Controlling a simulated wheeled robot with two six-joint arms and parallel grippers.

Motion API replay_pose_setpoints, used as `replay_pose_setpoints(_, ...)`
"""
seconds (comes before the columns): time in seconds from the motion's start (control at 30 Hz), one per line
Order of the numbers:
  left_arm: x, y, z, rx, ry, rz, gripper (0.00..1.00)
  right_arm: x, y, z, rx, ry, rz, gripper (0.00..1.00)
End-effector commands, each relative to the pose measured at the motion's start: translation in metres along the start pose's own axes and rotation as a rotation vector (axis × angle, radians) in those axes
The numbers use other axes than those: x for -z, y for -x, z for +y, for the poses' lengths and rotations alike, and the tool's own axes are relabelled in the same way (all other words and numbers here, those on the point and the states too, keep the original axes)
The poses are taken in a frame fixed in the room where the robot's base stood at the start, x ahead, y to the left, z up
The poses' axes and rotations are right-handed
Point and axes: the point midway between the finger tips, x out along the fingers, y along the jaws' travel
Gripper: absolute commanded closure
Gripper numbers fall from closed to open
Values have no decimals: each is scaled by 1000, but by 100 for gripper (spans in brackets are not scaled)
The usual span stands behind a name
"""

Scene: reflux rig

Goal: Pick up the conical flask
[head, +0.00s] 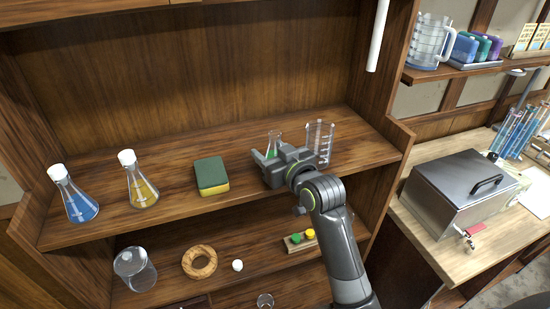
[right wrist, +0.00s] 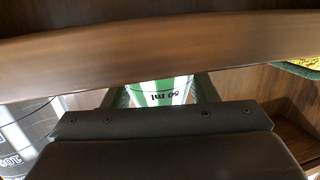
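A small conical flask (head: 274,143) with green contents stands on the upper shelf, its neck showing behind my right gripper (head: 277,156). In the right wrist view, the green and white flask body (right wrist: 160,92) with a "60 ml" mark sits between the two fingers of my right gripper (right wrist: 163,92). The fingers are spread on either side of it; firm contact does not show. The lower flask is hidden in the head view. Two stoppered conical flasks, one blue (head: 78,203) and one yellow (head: 142,188), stand further left. My left gripper is out of view.
A clear beaker (head: 319,142) stands close right of my right gripper. A green and yellow sponge (head: 211,177) lies to its left. The shelf board (head: 240,205) has a front edge below the gripper. The lower shelf holds a jar (head: 135,268) and a cork ring (head: 199,262).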

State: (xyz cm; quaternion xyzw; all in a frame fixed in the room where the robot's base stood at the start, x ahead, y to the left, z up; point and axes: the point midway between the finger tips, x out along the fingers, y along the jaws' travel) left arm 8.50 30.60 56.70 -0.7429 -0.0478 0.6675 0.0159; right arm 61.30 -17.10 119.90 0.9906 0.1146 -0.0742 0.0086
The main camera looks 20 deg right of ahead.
Motion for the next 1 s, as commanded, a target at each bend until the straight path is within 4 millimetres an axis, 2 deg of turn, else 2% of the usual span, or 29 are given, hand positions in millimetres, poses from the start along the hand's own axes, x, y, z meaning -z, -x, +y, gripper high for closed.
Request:
replay_pose_setpoints(0.03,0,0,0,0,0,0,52,0,0,0,0,0,0,54)
replay_pose_setpoints(0.2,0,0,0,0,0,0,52,0,0,0,0,0,1,74)
replay_pose_setpoints(0.63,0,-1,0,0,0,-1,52,4,1,0,0,0,2,75)
replay_pose_setpoints(1.0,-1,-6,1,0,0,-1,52,30,4,0,0,3,4,75)
